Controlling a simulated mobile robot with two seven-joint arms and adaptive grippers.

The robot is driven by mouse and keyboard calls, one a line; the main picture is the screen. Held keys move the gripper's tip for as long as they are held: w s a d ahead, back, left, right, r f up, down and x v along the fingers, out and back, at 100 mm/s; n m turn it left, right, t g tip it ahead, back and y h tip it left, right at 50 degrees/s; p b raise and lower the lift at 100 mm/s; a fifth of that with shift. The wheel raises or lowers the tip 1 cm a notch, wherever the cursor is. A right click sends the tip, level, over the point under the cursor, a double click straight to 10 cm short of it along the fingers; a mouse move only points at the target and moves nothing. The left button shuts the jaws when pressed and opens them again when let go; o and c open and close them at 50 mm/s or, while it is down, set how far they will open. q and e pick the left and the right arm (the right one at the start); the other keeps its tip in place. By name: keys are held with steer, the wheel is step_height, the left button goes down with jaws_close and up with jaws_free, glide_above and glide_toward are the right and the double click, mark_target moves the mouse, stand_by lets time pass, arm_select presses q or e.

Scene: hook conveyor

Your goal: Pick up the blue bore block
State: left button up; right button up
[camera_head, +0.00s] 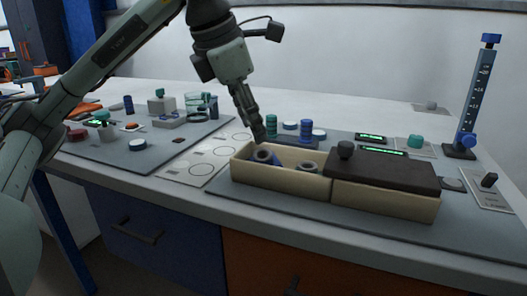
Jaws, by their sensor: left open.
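A blue block with a grey ring-like bore (275,161) lies in the left compartment of the cream box (281,179); only its upper part shows over the front wall. A second piece with a round bore (307,166) lies to its right in the same compartment. My left gripper (258,130) points down from above, with its fingertips just above the blue block and the box's back left side. Its fingers overlap in this view, and I see nothing held between them. My right gripper is not in view.
A dark lid with a knob (385,171) covers the box's right compartment. Green and blue stacked cylinders (306,132) stand behind the box. A blue height gauge (474,100) stands at the right. A grey mat (130,160) with small parts lies at the left.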

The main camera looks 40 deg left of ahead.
mark_target(264, 149)
arm_select(q)
steer(key=x, duration=0.7)
steer(key=shift+w+f, duration=0.3)
jaws_close()
